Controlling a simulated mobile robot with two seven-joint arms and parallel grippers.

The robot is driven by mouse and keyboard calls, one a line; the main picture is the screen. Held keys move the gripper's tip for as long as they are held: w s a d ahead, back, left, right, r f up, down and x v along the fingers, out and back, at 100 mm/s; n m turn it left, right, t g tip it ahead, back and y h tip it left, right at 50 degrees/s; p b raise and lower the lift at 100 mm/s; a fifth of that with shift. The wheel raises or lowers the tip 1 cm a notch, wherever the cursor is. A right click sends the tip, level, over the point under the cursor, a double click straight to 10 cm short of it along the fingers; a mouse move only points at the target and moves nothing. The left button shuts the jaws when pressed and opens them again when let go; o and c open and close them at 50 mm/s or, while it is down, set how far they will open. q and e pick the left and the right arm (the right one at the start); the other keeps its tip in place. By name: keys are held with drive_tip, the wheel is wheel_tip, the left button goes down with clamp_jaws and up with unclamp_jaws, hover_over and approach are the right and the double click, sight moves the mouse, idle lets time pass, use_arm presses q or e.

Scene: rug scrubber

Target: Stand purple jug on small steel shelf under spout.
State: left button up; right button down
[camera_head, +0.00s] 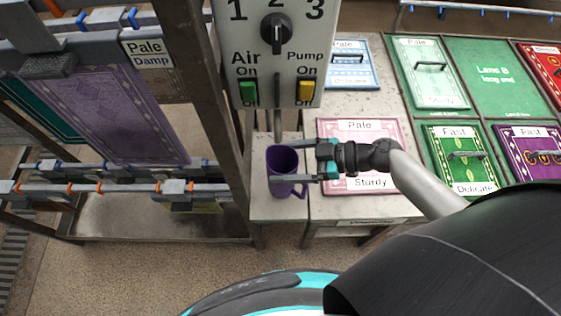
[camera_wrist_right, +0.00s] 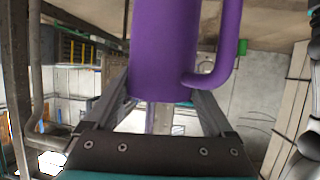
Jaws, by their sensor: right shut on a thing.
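The purple jug (camera_head: 284,162) is upright in the head view, with its open mouth facing up and its handle toward the lower right. My right gripper (camera_head: 292,178) comes in from the right and is shut on the jug, one finger on either side. The jug also fills the upper middle of the right wrist view (camera_wrist_right: 165,50). The small steel shelf (camera_head: 263,208) lies beneath the jug in the head view; I cannot tell whether the base touches it. The spout (camera_head: 278,122) comes down from the control panel, just behind the jug's mouth. My left gripper is out of view.
The control panel (camera_head: 277,60) with a dial and two switches hangs above the shelf. A steel post (camera_head: 208,80) stands close on the left, beside a purple rug (camera_head: 115,115). A table with a pink rug sample (camera_head: 350,180) adjoins on the right.

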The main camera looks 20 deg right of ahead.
sight(281, 169)
drive_tip(key=shift+w+a+f, duration=0.15)
drive_tip(key=shift+a+f, duration=0.1)
drive_tip(key=shift+f, duration=0.65)
drive_tip(key=shift+w+a+f, duration=0.1)
drive_tip(key=shift+a+f, duration=0.1)
drive_tip(key=shift+f, duration=0.65)
drive_tip(key=shift+f+b, duration=0.25)
drive_tip(key=shift+b, duration=0.05)
unclamp_jaws()
drive_tip(key=shift+r, duration=0.1)
drive_tip(key=v, duration=1.2)
drive_tip(key=shift+b, duration=0.45)
